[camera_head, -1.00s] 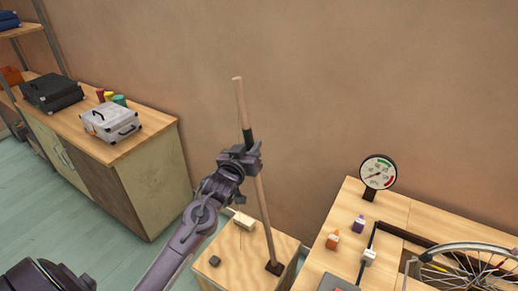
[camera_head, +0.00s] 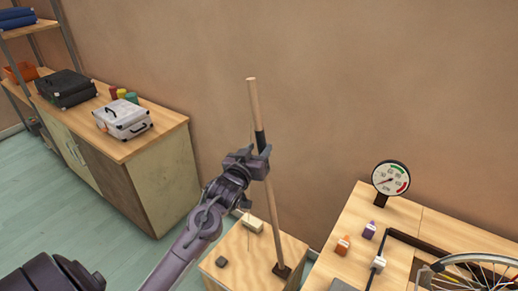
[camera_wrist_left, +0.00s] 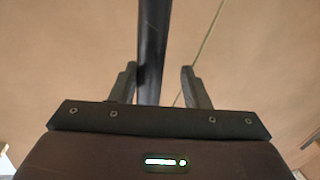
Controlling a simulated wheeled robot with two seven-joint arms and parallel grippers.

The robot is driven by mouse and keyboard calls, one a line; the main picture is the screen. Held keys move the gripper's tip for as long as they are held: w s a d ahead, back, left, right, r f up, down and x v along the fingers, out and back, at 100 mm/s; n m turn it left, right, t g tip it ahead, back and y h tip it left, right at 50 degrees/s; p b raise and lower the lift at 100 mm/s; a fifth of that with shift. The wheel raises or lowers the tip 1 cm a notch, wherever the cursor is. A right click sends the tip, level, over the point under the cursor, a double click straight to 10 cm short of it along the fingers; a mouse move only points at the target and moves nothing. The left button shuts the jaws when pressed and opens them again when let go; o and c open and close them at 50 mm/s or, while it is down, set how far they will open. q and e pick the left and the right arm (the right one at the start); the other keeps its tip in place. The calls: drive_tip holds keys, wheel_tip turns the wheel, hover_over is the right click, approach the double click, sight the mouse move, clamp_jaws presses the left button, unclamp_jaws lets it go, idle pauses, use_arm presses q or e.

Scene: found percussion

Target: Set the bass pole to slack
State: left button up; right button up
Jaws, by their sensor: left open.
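The bass pole (camera_head: 268,185) is a wooden stick with a black sleeve (camera_head: 260,140). It rises from a dark foot (camera_head: 281,270) on a plywood box (camera_head: 240,268) and leans left in the head view. A thin string (camera_head: 250,228) runs beside it; it also shows in the left wrist view (camera_wrist_left: 207,40). My left gripper (camera_head: 262,157) is at the pole just below the sleeve's top part. In the left wrist view the dark sleeve (camera_wrist_left: 152,45) stands between the open fingers (camera_wrist_left: 158,78), nearer the left finger. My right gripper is not in view.
A cabinet (camera_head: 150,180) with cases is at left. The wall is behind the pole.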

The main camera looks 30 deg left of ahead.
use_arm(q)
drive_tip(key=s+b, duration=0.1)
drive_tip(key=s, duration=0.5)
drive_tip(key=shift+s+d+r, duration=0.15)
drive_tip(key=shift+d+r, duration=0.1)
drive_tip(key=shift+d, duration=0.2)
drive_tip(key=shift+f, duration=0.1)
drive_tip(key=s+d+f+m+g+h, duration=0.1)
drive_tip(key=s+f+g, duration=0.2)
drive_tip(key=f, duration=1)
drive_tip(key=s+d+f+m+g, duration=0.1)
drive_tip(key=s+f+g, duration=0.1)
drive_tip(key=f, duration=1.1)
drive_tip(key=s+d+f+m+g+h, duration=0.1)
drive_tip(key=s+d+f+g, duration=0.15)
drive_tip(key=f, duration=1.05)
drive_tip(key=s+d+f+m+g, duration=0.1)
drive_tip(key=s+d+f+g, duration=0.25)
drive_tip(key=s+f, duration=1.05)
drive_tip(key=s+d+f+m+g, duration=0.1)
drive_tip(key=s+f, duration=0.4)
drive_tip(key=s, duration=0.5)
drive_tip(key=s+d+f+m+g, duration=0.1)
drive_tip(key=s+f+g, duration=0.3)
drive_tip(key=s, duration=0.7)
drive_tip(key=shift+s+d+f+m+h, duration=0.2)
drive_tip(key=shift+d+f+m+h, duration=0.15)
drive_tip(key=shift+f+h, duration=0.1)
